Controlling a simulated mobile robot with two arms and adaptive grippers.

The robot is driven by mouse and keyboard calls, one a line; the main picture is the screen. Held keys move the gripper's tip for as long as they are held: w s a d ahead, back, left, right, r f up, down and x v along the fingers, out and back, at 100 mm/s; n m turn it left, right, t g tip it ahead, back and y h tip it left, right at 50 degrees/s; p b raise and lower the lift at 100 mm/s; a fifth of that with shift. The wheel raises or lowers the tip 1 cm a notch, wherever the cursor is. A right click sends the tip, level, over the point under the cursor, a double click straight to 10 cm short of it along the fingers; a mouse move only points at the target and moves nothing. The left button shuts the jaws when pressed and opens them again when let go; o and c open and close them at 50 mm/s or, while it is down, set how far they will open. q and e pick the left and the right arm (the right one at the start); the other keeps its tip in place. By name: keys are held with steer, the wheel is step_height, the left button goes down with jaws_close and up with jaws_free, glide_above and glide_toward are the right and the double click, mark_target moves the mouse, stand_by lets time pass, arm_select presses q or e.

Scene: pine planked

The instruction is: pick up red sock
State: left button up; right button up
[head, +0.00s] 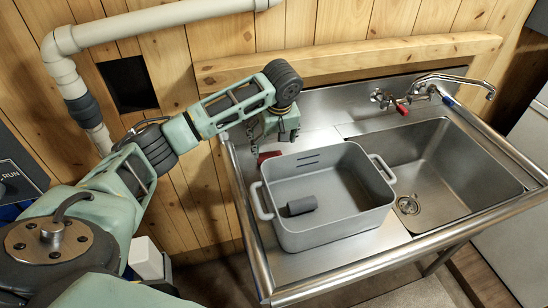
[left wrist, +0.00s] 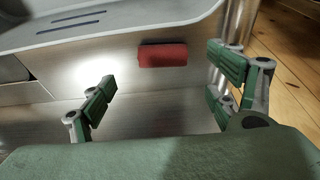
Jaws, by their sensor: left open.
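The red sock (head: 268,157) is a small rolled red bundle on the steel drainboard, beside the back left corner of the grey tub. In the left wrist view the red sock (left wrist: 163,55) lies on bare metal, near the tub's pale wall. My left gripper (head: 262,133) hangs above the sock and partly covers that corner. In the left wrist view my left gripper (left wrist: 160,82) has its green fingers spread wide, with nothing between them. The sock appears beyond the fingertips, apart from them. My right gripper is in neither view.
The grey tub (head: 345,222) stands on the drainboard and holds a dark grey roll (head: 301,205). The sink basin (head: 440,165) and faucet (head: 440,80) are at the right. The steel rail (head: 247,215) edges the left side. A wooden ledge (head: 340,62) runs behind.

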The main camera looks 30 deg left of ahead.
mark_target(270, 153)
arm_select(q)
steer(key=x, duration=0.3)
steer(key=shift+w+r, duration=0.1)
steer(key=shift+w, duration=0.25)
steer(key=shift+a+f+p, duration=0.15)
steer(key=shift+f+p, duration=0.15)
steer(key=shift+p, duration=0.1)
steer(key=x, duration=0.3)
steer(key=p+x, duration=0.1)
steer(key=shift+s+a+f, duration=0.1)
steer(key=shift+a+f, duration=0.05)
steer(key=shift+a, duration=0.2)
steer(key=shift+f, duration=0.25)
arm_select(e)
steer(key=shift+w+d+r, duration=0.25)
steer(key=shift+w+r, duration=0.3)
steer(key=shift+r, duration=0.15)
arm_select(q)
steer(key=shift+c, duration=0.6)
steer(key=c, duration=1.1)
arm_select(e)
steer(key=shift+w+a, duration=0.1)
